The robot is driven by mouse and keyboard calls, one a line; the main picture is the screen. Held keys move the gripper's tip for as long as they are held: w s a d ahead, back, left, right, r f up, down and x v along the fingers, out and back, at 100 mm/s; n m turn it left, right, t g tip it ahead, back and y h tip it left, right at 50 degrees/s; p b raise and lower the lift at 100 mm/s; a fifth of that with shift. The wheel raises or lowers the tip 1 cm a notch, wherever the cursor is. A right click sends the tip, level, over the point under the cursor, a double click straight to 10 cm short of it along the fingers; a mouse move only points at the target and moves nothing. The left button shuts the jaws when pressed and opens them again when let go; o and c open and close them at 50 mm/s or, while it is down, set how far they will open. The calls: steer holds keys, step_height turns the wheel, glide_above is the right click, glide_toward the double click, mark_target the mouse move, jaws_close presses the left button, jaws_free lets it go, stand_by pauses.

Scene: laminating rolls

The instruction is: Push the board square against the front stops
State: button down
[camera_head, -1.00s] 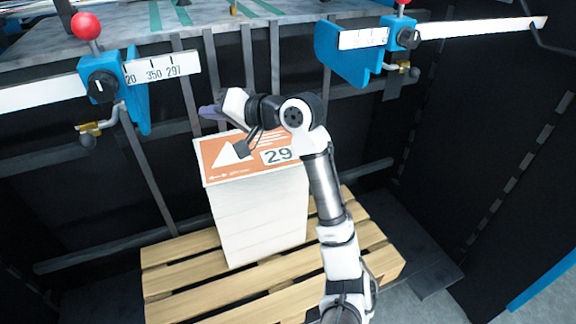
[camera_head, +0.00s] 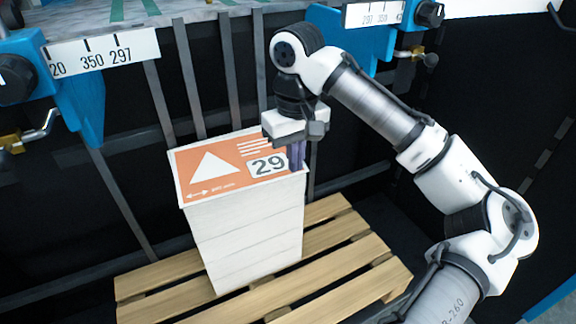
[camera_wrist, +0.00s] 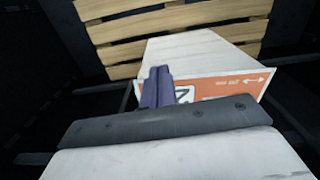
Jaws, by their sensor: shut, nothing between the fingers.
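The board with an orange printed face (camera_head: 225,170), a white triangle and the number 29 lies on top of a tall white stack (camera_head: 250,235). In the wrist view its orange face (camera_wrist: 225,88) is partly covered by my gripper. My gripper (camera_head: 297,158) points down at the board's right edge, with its purple fingers shut and empty. In the wrist view the fingers (camera_wrist: 157,85) are together beside the stack; I cannot tell whether they touch it. Grey upright bars (camera_head: 188,80) stand behind the stack; I cannot tell whether these are the front stops.
The stack stands on a wooden pallet (camera_head: 345,260). Blue brackets with scales stand at the left (camera_head: 80,95) and upper right (camera_head: 335,20). A grey speckled table (camera_head: 90,15) is at the back. Dark panels close the right side.

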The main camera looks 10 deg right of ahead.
steer(key=w+a+f, duration=0.1)
steer(key=w+f, duration=0.2)
steer(key=f, duration=0.6)
steer(key=shift+w+a+b, duration=0.3)
steer(key=shift+w+b, duration=0.1)
steer(key=shift+b, duration=0.05)
